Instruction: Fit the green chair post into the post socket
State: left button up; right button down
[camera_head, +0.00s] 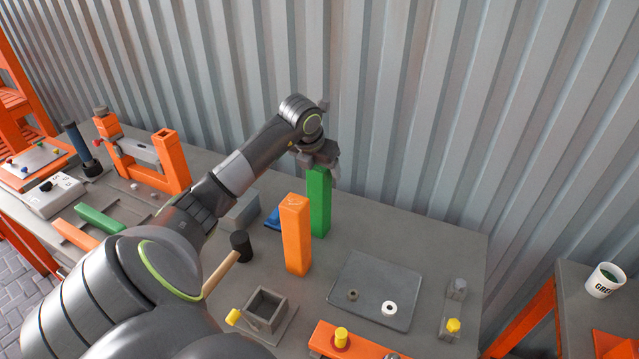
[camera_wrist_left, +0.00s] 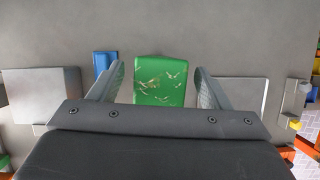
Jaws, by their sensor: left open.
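The green chair post (camera_head: 320,203) stands upright on the table, partly behind an orange post (camera_head: 295,236) in the head view. My left gripper (camera_head: 319,160) is above it at its top end. In the left wrist view the scuffed green post top (camera_wrist_left: 160,82) lies between the two spread fingers of my left gripper (camera_wrist_left: 158,78), with a gap on each side. The post socket (camera_head: 287,318), a grey square open box on a base plate, sits nearer the front, with a yellow knob (camera_head: 233,317) at its side. My right gripper is not in view.
A mallet (camera_head: 228,262) leans near the socket and my arm. A flat grey plate (camera_head: 376,285) holds two small rings. An orange frame (camera_head: 150,170) stands at left. A corrugated wall (camera_head: 420,110) rises behind the table. The back right tabletop (camera_head: 430,237) is clear.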

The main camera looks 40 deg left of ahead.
pick_arm(q)
grip_shut()
jog(key=shift+r, duration=0.1)
dwell(0.3)
